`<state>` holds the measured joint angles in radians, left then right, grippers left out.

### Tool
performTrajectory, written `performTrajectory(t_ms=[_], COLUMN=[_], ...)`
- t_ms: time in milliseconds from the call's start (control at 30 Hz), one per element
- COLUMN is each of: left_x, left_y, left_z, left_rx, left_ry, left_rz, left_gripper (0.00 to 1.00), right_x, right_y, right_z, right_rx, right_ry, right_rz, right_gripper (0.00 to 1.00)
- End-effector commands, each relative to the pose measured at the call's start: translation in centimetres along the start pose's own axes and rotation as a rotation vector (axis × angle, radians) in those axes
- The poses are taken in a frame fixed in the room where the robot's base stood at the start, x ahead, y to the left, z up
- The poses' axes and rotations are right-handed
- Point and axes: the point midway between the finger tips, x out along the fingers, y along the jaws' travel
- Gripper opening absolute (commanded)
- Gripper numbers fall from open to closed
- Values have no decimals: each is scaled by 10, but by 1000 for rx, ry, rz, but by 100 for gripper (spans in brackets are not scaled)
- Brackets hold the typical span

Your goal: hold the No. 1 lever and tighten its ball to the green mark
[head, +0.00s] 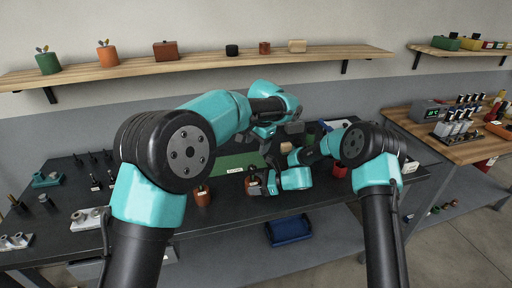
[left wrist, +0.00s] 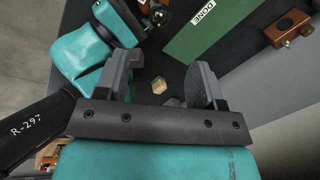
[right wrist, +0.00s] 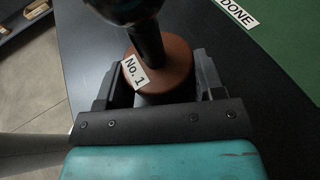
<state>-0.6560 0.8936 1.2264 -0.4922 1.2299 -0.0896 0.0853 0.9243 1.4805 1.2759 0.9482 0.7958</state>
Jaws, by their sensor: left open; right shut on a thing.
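The No. 1 lever's round brown base (right wrist: 178,62) carries a white "No. 1" label, and its dark stem (right wrist: 148,42) rises toward the right wrist camera. A black rounded top, likely the ball, is cut off at that view's upper edge. My right gripper (right wrist: 155,80) is shut on the lever at its base. In the left wrist view the lever (left wrist: 160,14) shows partly at the top edge. My left gripper (left wrist: 164,70) is open and empty, apart from the lever. A small tan hexagonal piece (left wrist: 159,86) shows between its fingers. I cannot make out the green mark.
A green mat (left wrist: 212,32) labelled DONE lies beside the lever on the dark bench. A brown block with brass fittings (left wrist: 288,28) stands beyond it. Another brown unit (head: 202,195) stands on the bench. A blue bin (head: 288,230) sits below. A wooden side table (head: 455,145) stands right.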

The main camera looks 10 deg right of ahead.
Motion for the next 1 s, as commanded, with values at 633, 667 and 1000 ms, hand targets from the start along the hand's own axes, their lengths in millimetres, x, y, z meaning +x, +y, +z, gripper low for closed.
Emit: performTrajectory(t_ms=[633, 667, 1000], left_x=[39, 43, 75], left_y=[3, 4, 13], left_z=[27, 30, 59], left_rx=[-287, -327, -824], left_ry=[24, 26, 14], left_rz=[256, 289, 669], left_gripper=[62, 62, 62], right_x=[0, 0, 0], right_y=[0, 0, 0], right_z=[0, 0, 0], right_rx=[0, 0, 0], right_ry=[0, 0, 0], right_rz=[0, 0, 0], right_gripper=[30, 30, 30])
